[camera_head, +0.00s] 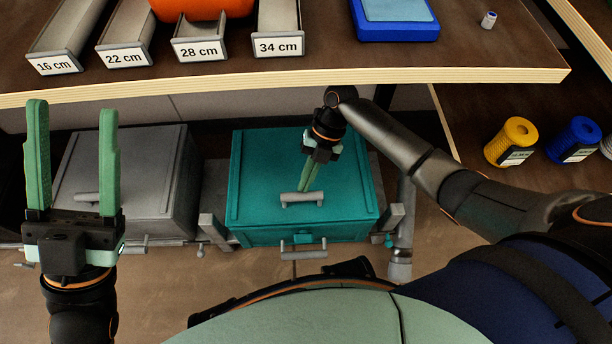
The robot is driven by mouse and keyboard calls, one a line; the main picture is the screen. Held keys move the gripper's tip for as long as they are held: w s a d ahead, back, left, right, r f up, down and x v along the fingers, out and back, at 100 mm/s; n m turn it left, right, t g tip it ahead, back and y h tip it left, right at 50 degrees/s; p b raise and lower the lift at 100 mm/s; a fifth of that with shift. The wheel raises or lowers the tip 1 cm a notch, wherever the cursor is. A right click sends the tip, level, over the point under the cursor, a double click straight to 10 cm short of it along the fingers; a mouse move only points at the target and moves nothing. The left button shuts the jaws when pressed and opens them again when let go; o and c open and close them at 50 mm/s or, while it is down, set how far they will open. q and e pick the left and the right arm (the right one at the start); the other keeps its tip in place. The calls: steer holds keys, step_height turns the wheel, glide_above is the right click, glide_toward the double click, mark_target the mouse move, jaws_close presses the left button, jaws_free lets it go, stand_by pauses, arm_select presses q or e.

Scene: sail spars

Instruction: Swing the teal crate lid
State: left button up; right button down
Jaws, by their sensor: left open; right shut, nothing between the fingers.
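The teal crate (275,236) stands below the table edge, and its teal lid (262,170) is down on it. A grey bar handle (302,198) is on top of the lid, towards its front. My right gripper (306,188) is shut and empty, pointing down with its green fingertips at or just behind the lid handle; I cannot tell whether they touch it. My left gripper (75,155) is open and empty at the left, fingers pointing up, in front of the grey crate.
A grey crate (125,165) with its own handle stands left of the teal one. The table edge (300,76) runs above both, with labelled trays (199,48) and a blue box (395,30) on top. Yellow (511,141) and blue (573,138) containers stand at the right.

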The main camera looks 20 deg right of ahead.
steer(key=shift+f, duration=0.15)
steer(key=shift+s+f+b, duration=0.15)
steer(key=shift+f+b, duration=0.2)
steer(key=shift+f, duration=0.1)
steer(key=shift+w+d+r+p, duration=0.2)
steer(key=shift+r+p, duration=0.25)
steer(key=shift+r, duration=0.15)
steer(key=p+v, duration=0.3)
steer(key=v, duration=0.4)
